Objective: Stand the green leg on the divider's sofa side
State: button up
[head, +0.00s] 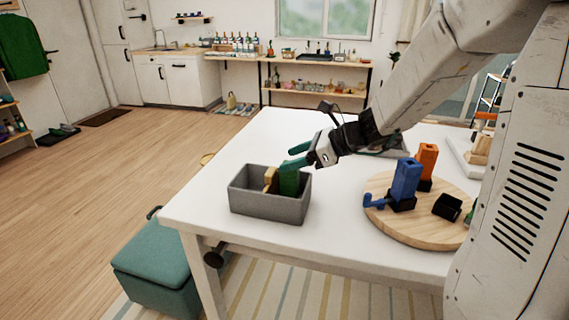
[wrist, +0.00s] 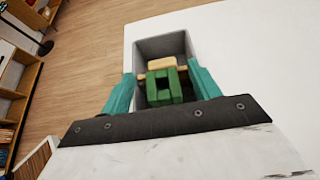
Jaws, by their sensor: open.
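The green leg (head: 289,179) stands roughly upright inside a grey open box (head: 268,207) on the white table; its top shows a square hole in the wrist view (wrist: 163,87). A tan wooden piece (head: 270,180) is also in the box, beyond the leg in the wrist view (wrist: 162,63). A thin tan strip shows on both sides of the leg there; I cannot tell whether it is the divider. My gripper (head: 298,155) has teal fingers spread apart; in the wrist view they lie either side of the leg, with gaps. The leg's foot is hidden. No sofa is identifiable.
A round wooden board (head: 412,228) right of the box carries a blue tower (head: 405,180), an orange tower (head: 427,162) and a black block (head: 447,207). A teal ottoman (head: 155,262) stands below the table's left edge. The table (head: 190,203) is bare left of the box.

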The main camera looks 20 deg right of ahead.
jog(key=v, duration=0.9)
jog(key=s+a+n+g+h, duration=0.2)
jog(key=s+a+n+g, duration=0.3)
jog(key=s+a+n, duration=0.45)
jog(key=s+d+n+h, duration=0.2)
jog(key=s+n+h, duration=0.2)
jog(key=s+n, duration=0.3)
jog(key=s+d+n+h, duration=0.3)
jog(key=s+n, duration=0.5)
jog(key=shift+s+d+f+n+g+h, duration=0.2)
jog(key=shift+f+n+g+h, duration=0.1)
jog(key=shift+n+g+h, duration=0.1)
jog(key=shift+d, duration=0.1)
